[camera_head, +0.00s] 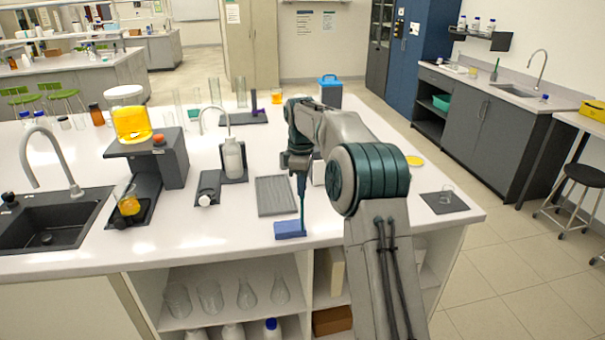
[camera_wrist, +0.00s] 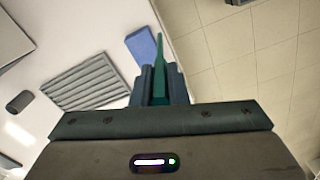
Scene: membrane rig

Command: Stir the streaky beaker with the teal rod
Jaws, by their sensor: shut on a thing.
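The teal rod (camera_head: 301,208) hangs upright from my gripper (camera_head: 300,172), its lower end at the blue block (camera_head: 289,230) near the bench's front edge. I cannot tell whether the tip is in the block or just above it. In the wrist view, my gripper (camera_wrist: 161,88) is shut on the rod (camera_wrist: 163,55), which extends past the fingertips beside the blue block (camera_wrist: 142,46). A beaker of yellow-orange liquid (camera_head: 131,124) stands on the dark stand (camera_head: 172,160), far left of my gripper; its streaks are hard to make out.
A ribbed grey mat (camera_head: 276,196) lies left of the rod.

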